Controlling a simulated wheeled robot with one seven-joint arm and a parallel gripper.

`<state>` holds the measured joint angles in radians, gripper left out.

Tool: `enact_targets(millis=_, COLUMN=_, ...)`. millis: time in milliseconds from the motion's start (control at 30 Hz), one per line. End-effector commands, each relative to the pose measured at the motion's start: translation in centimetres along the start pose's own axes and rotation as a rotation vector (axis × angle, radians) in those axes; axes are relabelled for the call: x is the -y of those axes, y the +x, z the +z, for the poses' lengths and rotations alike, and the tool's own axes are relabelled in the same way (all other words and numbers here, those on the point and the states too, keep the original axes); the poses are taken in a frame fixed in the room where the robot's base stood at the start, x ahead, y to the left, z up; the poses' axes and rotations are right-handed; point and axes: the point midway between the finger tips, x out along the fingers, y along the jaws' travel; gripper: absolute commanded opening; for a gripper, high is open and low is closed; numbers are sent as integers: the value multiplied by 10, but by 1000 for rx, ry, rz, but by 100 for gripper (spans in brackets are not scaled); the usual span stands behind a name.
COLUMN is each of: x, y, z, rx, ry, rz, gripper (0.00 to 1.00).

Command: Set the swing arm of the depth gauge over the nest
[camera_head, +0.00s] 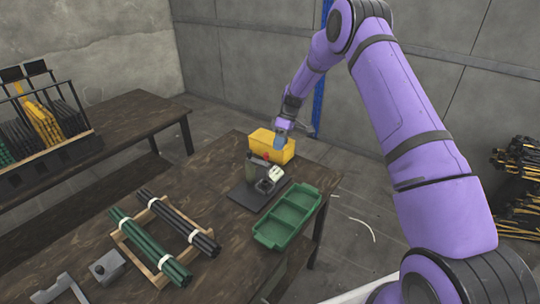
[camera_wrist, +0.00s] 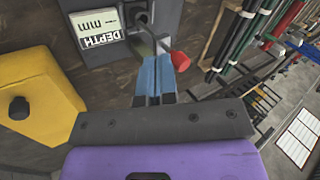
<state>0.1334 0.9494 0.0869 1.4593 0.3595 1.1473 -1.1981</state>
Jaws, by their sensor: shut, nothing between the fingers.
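The depth gauge (camera_head: 272,176) stands on a dark base plate on the wooden table; its white face, marked DEPTH and mm, shows in the wrist view (camera_wrist: 98,27). A dark swing arm (camera_wrist: 152,32) sticks out beside the face and ends in a red knob (camera_wrist: 180,61), also seen in the head view (camera_head: 266,156). My gripper (camera_wrist: 153,60) has blue fingers, shut and empty, close beside the knob on its left in the wrist view. I cannot tell whether they touch. I cannot make out the nest clearly.
A wooden rack (camera_head: 150,262) with green and black rods is at the left. Bare tabletop (camera_head: 205,180) lies left of the gauge.

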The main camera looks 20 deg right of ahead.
Motion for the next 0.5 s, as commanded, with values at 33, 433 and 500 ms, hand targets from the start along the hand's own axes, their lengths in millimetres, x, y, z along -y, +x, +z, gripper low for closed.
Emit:
enact_targets(millis=33, x=-12, y=-12, z=-1, rx=-76, ry=-5, rz=13, gripper=0)
enact_targets(millis=433, x=-48, y=-52, z=-11, rx=-341, ry=-42, rz=86, gripper=0)
enact_targets(millis=500, x=-48, y=-46, z=-13, rx=-340, ry=-42, rz=84, gripper=0)
